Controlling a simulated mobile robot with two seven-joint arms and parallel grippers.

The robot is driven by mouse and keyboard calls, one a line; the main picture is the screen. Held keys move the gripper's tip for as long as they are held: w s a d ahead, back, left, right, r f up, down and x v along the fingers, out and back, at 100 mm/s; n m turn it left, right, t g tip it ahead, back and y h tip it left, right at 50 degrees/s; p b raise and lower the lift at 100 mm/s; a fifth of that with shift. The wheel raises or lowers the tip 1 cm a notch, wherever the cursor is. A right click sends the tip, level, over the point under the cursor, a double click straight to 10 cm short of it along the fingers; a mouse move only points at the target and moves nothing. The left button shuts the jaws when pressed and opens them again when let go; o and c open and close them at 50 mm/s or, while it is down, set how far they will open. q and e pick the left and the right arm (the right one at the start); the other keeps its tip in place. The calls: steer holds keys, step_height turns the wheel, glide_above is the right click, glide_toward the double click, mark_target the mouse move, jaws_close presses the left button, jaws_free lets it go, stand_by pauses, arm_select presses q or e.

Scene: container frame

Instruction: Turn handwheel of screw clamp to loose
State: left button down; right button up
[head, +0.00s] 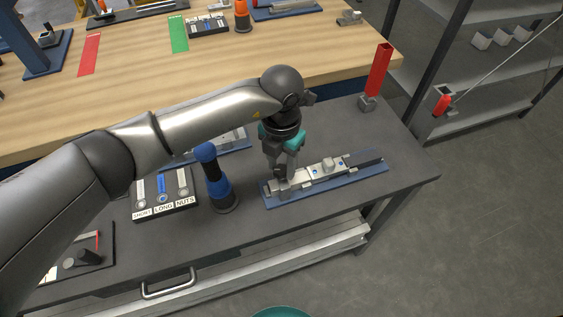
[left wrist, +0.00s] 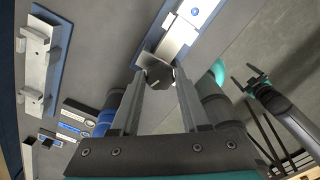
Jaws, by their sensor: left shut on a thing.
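The screw clamp (head: 325,171) is a pale metal device on a blue base plate (head: 330,186), near the right end of the dark table. My left gripper (head: 281,187) reaches down at the clamp's left end. In the left wrist view the clamp's metal body (left wrist: 178,40) runs up and away from the gripper. The dark, faceted handwheel (left wrist: 160,76) sits between the fingertips of my left gripper (left wrist: 158,80), which is shut on it. In the head view the gripper hides the handwheel. My right gripper (left wrist: 247,77) shows in the left wrist view, open, empty and away from the clamp.
A blue and black tool (head: 217,180) stands upright left of the clamp, close to my arm. A labelled tray (head: 165,211) lies farther left. A red upright holder (head: 378,72) stands behind at the right. The table corner (head: 425,176) right of the clamp is clear.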

mark_target(281, 169)
arm_select(q)
steer(key=n, duration=0.3)
steer(key=shift+n+p, duration=0.3)
steer(key=n+p, duration=0.1)
steer(key=n, duration=0.2)
steer(key=shift+r+n, duration=0.1)
steer(key=shift+n, duration=0.3)
steer(key=n+p, duration=0.1)
steer(key=n, duration=0.2)
steer(key=shift+n+p, duration=0.65)
steer(key=shift+n, duration=1.25)
steer(key=shift+c, duration=2)
jaws_free()
step_height(281, 169, up, 15)
